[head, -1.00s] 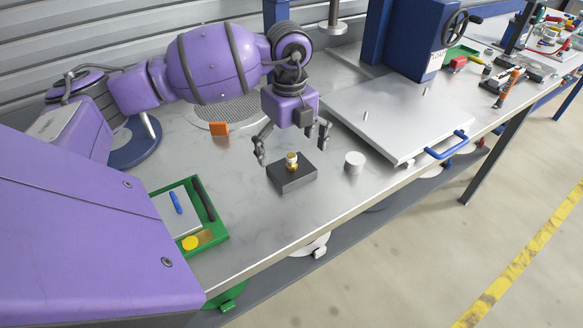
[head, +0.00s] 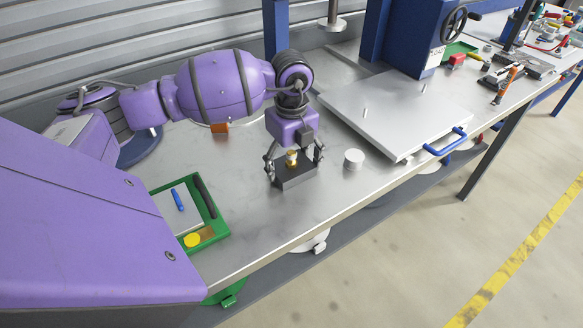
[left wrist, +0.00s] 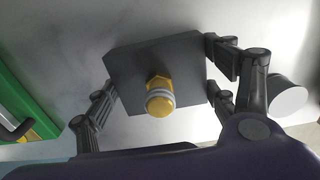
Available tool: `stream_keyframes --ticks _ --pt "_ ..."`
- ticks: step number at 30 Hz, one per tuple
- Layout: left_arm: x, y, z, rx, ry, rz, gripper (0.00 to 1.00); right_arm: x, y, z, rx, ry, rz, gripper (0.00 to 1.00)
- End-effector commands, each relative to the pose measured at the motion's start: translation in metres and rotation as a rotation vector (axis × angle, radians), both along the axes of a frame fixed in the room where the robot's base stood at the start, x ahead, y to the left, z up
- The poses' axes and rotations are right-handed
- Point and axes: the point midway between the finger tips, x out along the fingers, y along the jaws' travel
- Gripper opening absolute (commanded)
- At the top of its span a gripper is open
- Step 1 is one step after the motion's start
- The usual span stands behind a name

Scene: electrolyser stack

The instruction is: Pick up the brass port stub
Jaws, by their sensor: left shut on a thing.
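The brass port stub (head: 291,158) stands upright on a dark grey block (head: 297,178) on the metal bench. It has a pale band near its top. In the left wrist view the stub (left wrist: 160,95) points toward the camera from the middle of the block (left wrist: 130,62). My left gripper (head: 294,170) is above the block, pointing down, with its fingers on two opposite sides of it. The fingers are shut on the block, and the stub stands between them, apart from both. My right gripper is not in view.
A white cylinder (head: 353,159) stands just right of the block. A green tray (head: 209,229) with small items lies at the left front. A flat metal plate (head: 390,110) with a blue handle is at the right. An orange piece (head: 220,128) lies behind.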

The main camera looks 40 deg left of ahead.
Motion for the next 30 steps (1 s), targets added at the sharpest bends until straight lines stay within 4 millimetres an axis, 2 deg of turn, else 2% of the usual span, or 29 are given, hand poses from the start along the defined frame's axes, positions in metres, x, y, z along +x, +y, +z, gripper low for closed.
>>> stream_keyframes --ticks 1,9,20,26,30 --pt "0.000 0.000 0.000 0.000 0.001 0.000 0.49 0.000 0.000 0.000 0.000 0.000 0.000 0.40" --pt "0.002 0.000 0.004 0.000 -0.005 0.000 0.15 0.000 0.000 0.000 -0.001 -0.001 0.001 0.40" --pt "0.002 0.000 0.010 0.000 -0.007 0.000 0.15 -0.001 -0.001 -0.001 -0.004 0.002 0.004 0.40" --pt "0.003 0.001 0.033 0.001 -0.009 0.000 0.15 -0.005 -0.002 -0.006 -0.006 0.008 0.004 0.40" --pt "-0.010 -0.008 0.054 0.000 -0.011 -0.004 0.15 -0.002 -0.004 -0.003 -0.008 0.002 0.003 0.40"
